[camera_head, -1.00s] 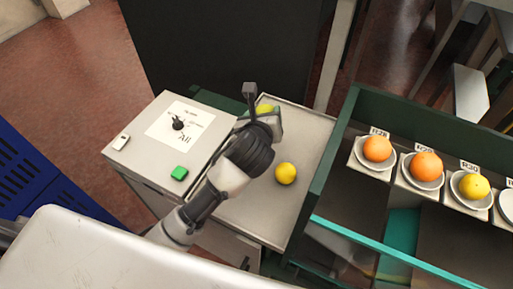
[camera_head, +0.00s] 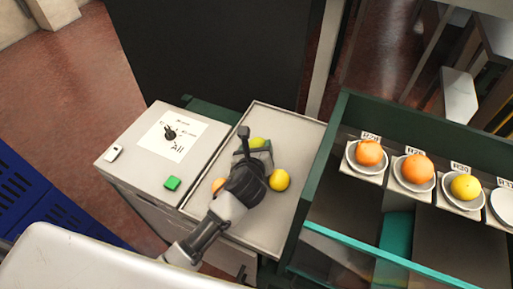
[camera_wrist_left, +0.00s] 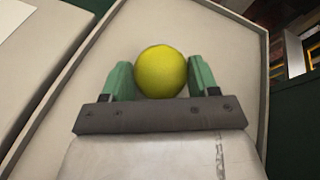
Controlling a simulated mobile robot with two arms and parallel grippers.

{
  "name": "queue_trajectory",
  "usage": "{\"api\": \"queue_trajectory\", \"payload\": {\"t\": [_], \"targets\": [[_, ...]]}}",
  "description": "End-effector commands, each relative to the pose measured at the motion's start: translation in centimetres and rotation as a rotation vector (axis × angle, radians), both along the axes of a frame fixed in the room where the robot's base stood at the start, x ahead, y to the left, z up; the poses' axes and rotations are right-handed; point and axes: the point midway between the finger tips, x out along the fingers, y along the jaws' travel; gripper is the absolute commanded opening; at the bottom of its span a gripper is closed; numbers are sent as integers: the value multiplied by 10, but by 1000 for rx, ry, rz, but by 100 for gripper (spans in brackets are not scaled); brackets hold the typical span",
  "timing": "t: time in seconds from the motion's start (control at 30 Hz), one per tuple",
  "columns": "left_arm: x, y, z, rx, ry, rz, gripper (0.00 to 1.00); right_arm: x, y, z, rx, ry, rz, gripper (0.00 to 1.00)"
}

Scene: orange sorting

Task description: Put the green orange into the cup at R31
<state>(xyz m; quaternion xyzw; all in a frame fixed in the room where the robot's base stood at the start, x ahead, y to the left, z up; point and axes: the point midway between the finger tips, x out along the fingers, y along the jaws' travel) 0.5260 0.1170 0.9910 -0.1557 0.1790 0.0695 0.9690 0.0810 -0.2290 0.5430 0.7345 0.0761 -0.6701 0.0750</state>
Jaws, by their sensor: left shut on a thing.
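The green orange (camera_head: 258,143), yellowish green here, is between the fingers of my left gripper (camera_head: 257,150) over the grey tray (camera_head: 262,117). In the left wrist view the fruit (camera_wrist_left: 161,70) sits between the two green fingers of the gripper (camera_wrist_left: 161,82), which is shut on it. The height above the tray is hard to tell. A white dish (camera_head: 503,206) at the right edge of the head view looks empty; it is cut off and its label, perhaps R31, is not clearly readable. My right gripper is not in view.
On the tray lie a yellow fruit (camera_head: 280,180) and a partly hidden orange (camera_head: 217,185). Dishes in the green-walled rack (camera_head: 408,121) hold an orange (camera_head: 369,152), another orange (camera_head: 417,169) and a yellow fruit (camera_head: 465,187). A box with a green button (camera_head: 172,183) stands left.

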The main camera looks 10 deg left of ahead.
Motion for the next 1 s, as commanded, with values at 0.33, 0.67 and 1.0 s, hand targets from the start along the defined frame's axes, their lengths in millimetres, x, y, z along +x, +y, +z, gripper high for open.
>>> {"api": "queue_trajectory", "payload": {"t": [0.33,0.67,1.0], "targets": [[0,0,-1,1,0,0,85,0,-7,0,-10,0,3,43],[-16,-1,6,1,0,0,85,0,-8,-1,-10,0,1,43],[-83,-7,33,-2,0,-2,85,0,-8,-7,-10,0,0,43]]}}
